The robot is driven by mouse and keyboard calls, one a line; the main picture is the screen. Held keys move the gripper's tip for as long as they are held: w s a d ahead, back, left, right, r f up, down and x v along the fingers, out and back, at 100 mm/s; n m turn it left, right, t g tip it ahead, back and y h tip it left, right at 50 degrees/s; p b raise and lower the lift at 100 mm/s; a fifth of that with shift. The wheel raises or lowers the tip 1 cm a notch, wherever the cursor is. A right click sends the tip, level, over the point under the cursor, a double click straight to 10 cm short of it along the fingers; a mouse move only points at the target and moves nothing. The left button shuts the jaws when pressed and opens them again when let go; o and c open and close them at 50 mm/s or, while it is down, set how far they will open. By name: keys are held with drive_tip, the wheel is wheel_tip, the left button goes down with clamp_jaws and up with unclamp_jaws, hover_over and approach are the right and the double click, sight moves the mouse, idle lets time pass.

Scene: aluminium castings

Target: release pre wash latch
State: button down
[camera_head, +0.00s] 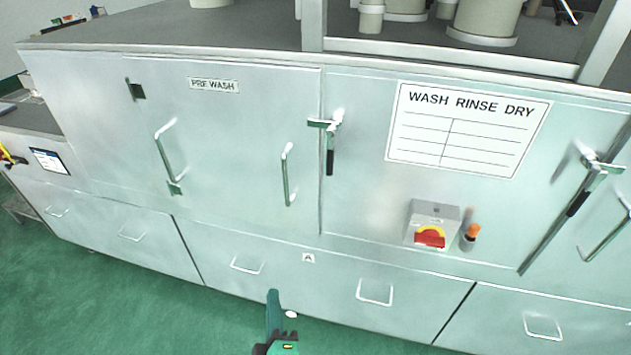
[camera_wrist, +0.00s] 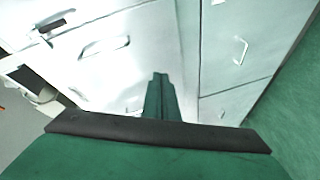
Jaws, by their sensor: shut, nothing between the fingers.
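The pre wash door (camera_head: 235,140) is a pale metal panel with a "PRE WASH" label (camera_head: 213,85), and it looks closed. At its right edge is a latch (camera_head: 328,140) with a green-grey crossbar and a black grip hanging down. A vertical bar handle (camera_head: 288,175) sits left of the latch. My gripper (camera_head: 274,300) is at the bottom of the head view, well below the latch and in front of the drawers. It is shut and empty. In the wrist view the gripper (camera_wrist: 160,82) points toward the cabinet fronts.
A switch box with a red and yellow knob (camera_head: 430,237) projects right of the latch. A second latch (camera_head: 590,180) is at far right. Drawers with handles (camera_head: 375,292) run below. The green floor (camera_head: 80,285) in front is clear.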

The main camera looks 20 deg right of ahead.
drive_tip(key=w+d+r+h, duration=0.2)
drive_tip(key=w+r, duration=0.1)
drive_tip(key=r, duration=0.4)
drive_tip(key=w+d+r+g+h, duration=0.1)
drive_tip(key=w+d+r+h, duration=0.1)
drive_tip(key=r, duration=0.6)
drive_tip(key=w+d+r+g+h, duration=0.1)
drive_tip(key=w+d+r+h, duration=0.1)
drive_tip(key=r, duration=0.5)
drive_tip(key=w+h, duration=0.1)
drive_tip(key=w, duration=0.1)
drive_tip(key=shift+w+r+h, duration=0.15)
drive_tip(key=shift+w+h, duration=0.15)
drive_tip(key=shift+h, duration=0.1)
drive_tip(key=shift+w+d, duration=0.1)
drive_tip(key=w+d, duration=0.6)
drive_tip(key=d, duration=0.3)
drive_tip(key=shift+w+d, duration=0.15)
drive_tip(key=shift+d, duration=0.15)
